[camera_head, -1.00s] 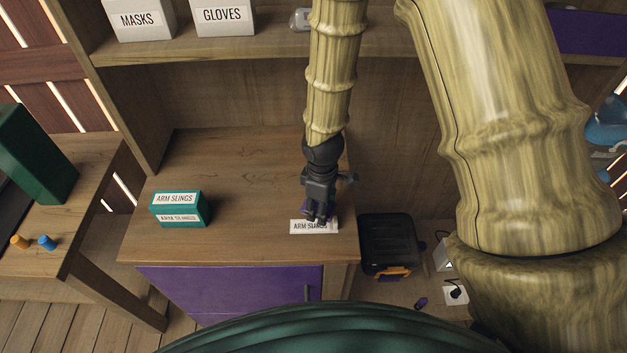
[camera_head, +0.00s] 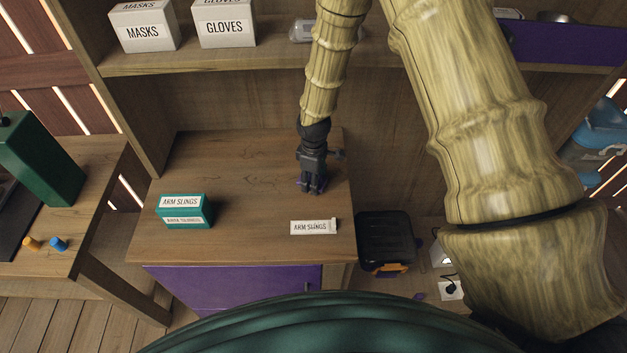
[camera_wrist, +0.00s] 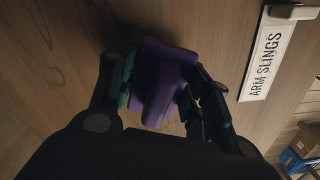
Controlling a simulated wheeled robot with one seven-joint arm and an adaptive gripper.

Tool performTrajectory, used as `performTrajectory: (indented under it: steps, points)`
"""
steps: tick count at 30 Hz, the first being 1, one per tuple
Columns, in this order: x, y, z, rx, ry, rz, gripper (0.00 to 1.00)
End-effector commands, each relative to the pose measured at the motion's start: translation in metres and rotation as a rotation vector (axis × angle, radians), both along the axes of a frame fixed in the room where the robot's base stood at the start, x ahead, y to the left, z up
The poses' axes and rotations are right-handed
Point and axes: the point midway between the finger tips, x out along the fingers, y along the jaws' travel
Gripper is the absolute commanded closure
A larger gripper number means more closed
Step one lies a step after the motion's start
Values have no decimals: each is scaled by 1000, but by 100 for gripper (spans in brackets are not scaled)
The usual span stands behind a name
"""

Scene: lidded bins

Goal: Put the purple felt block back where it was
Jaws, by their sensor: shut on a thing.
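The purple felt block (camera_wrist: 162,75) sits between my gripper's fingers in the wrist view, close over the wooden counter top. Only a little purple shows at the fingertips in the head view. My gripper (camera_head: 311,190) is shut on the block, above the counter behind the white "ARM SLINGS" label. In the wrist view my gripper (camera_wrist: 163,95) has dark green finger pads on both sides of the block. I cannot tell whether the block touches the counter.
A white "ARM SLINGS" label holder (camera_head: 313,227) stands at the counter's front right edge. A green "ARM SLINGS" box (camera_head: 184,211) stands at left. Shelf boxes "MASKS" (camera_head: 143,30) and "GLOVES" (camera_head: 224,27) are above. A black case (camera_head: 385,240) is right. The counter's middle is clear.

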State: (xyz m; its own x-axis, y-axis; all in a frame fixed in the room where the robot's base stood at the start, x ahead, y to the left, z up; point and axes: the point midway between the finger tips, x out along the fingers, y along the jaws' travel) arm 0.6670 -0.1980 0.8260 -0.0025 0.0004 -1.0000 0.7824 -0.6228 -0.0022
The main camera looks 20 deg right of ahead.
Motion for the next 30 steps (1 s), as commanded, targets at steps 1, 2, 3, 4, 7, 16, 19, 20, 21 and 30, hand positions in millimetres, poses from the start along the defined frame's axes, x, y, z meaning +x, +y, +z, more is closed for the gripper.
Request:
performTrajectory:
  steps: [1, 2, 3, 4, 7, 16, 19, 20, 21, 30]
  points:
    - [0, 0, -3, 0, 1, 0, 86]
    - [0, 0, -6, -1, 1, 0, 86]
    - [0, 0, -9, 0, 0, 0, 86]
    - [0, 0, -11, -1, -1, 0, 86]
    - [0, 0, -16, 0, -1, 0, 86]
    - [0, 0, -18, 0, -1, 0, 86]
    - [0, 0, -20, 0, -1, 0, 86]
    - [0, 0, -21, 0, -1, 0, 86]
    - [0, 0, -22, 0, -1, 0, 86]
    - [-1, 0, -26, 0, 0, 0, 30]
